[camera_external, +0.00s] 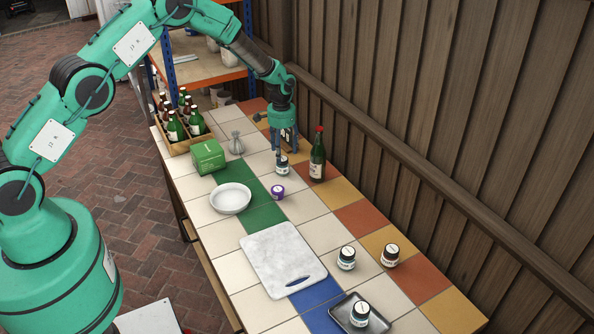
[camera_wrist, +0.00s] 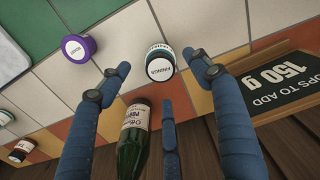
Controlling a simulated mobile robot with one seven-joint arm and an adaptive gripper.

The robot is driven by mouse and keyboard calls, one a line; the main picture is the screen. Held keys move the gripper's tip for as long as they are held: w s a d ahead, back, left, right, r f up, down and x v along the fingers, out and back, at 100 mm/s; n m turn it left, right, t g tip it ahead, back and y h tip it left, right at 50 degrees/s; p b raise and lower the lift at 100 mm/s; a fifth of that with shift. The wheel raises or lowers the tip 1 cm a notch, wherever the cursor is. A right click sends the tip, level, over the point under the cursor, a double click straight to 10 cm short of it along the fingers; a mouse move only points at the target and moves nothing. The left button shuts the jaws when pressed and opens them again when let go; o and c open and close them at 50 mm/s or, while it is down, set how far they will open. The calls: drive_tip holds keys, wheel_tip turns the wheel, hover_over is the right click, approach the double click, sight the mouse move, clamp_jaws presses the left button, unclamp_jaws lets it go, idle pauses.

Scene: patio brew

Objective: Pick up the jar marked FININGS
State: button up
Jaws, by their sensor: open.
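The FININGS jar (camera_wrist: 160,68) has a dark lid with a white label on top. It stands upright on the tiled table. In the external view this jar (camera_external: 282,167) is just below my gripper (camera_external: 283,150). In the wrist view my gripper (camera_wrist: 160,78) is open and empty, its blue fingers spread left, right and below the jar. The fingers appear apart from the jar; the exact height gap is hard to tell.
A green bottle (camera_external: 318,160) stands close right of the jar, and a purple-lidded jar (camera_external: 277,192) sits nearer the camera. A chalkboard sign (camera_wrist: 275,85) stands behind.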

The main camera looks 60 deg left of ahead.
sight(283, 158)
drive_tip(key=shift+f, duration=0.1)
drive_tip(key=shift+a+f, duration=0.1)
drive_tip(key=shift+f, duration=2.4)
drive_tip(key=shift+c, duration=0.3)
drive_tip(key=c, duration=1.3)
